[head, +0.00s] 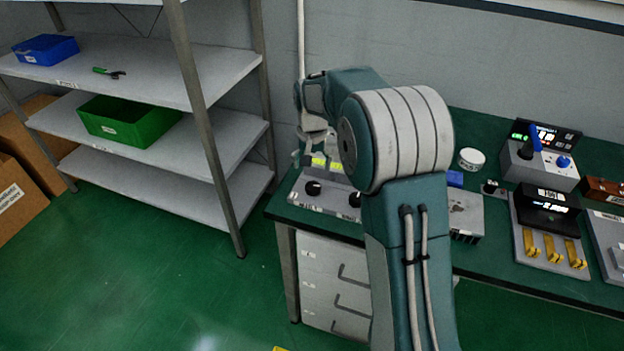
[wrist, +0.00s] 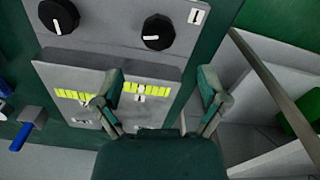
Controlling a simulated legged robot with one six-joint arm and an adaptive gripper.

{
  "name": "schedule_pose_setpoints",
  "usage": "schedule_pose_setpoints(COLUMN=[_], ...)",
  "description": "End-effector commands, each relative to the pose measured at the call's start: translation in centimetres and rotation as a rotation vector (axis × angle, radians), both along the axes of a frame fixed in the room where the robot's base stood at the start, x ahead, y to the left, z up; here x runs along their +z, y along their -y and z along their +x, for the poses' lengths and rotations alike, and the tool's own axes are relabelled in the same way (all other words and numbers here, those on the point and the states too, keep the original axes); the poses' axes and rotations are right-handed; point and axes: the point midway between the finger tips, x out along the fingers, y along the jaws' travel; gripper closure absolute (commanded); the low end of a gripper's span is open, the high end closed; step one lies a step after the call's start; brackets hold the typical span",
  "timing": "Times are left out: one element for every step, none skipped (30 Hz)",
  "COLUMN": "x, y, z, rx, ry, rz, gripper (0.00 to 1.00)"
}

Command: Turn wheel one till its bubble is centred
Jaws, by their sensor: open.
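A light grey panel with two black knob wheels lies on the green bench. Wheel one (wrist: 157,31) is the right knob in the wrist view, beside a label that looks like a 1. It is the left knob (head: 313,187) in the head view. Its white mark points left in the wrist view. The other wheel (wrist: 59,15) is at the upper left. Level one (wrist: 152,89) is a yellow-green strip; a pale spot shows left of its middle. The other level (wrist: 72,95) is beside it. My gripper (wrist: 160,92) is open and empty, its fingers above the levels, apart from wheel one.
A shelf rack (head: 150,75) with a green bin (head: 128,122) stands left of the bench. A white round tin (head: 471,158), a joystick box (head: 540,165) and a unit with brass levers (head: 550,245) are on the bench to the right. A wall is behind.

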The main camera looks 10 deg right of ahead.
Motion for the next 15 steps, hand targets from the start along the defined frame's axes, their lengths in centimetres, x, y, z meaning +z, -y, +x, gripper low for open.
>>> schedule_pose_setpoints(x=[1.1, 1.6, 2.2, 2.6, 2.9, 3.3, 3.5, 3.7, 3.9, 4.0, 4.0, 4.0, 4.1, 4.0, 4.0], y=[0.0, 0.0, 0.0, 0.0, -0.1, -0.1, -0.1, -0.1, -0.1, -0.1, -0.1, -0.1, -0.1, -0.1, -0.1], z=[0.1, 0.0, 0.1, 0.1, 0.1, 0.1, 0.1, 0.0, 0.0, 0.0, 0.0, 0.0, 0.0, 0.0, 0.0], rx=[0.000, 0.000, 0.000, 0.000, 0.000, 0.000, 0.000, 0.000, 0.000, 0.000, 0.000, 0.000, 0.000, 0.000, 0.000], ry=[0.003, 0.003, 0.003, 0.002, 0.001, 0.001, 0.000, -0.001, -0.002, -0.002, -0.002, -0.002, -0.002, -0.002, -0.002], rz=[0.000, 0.000, 0.000, -0.001, 0.000, 0.000, 0.000, -0.001, 0.000, 0.000, 0.000, 0.000, 0.000, 0.000, 0.000], gripper=[0.07, 0.07, 0.07, 0.07, 0.07, 0.07, 0.07, 0.07, 0.07, 0.07, 0.07, 0.07, 0.07, 0.07, 0.07])
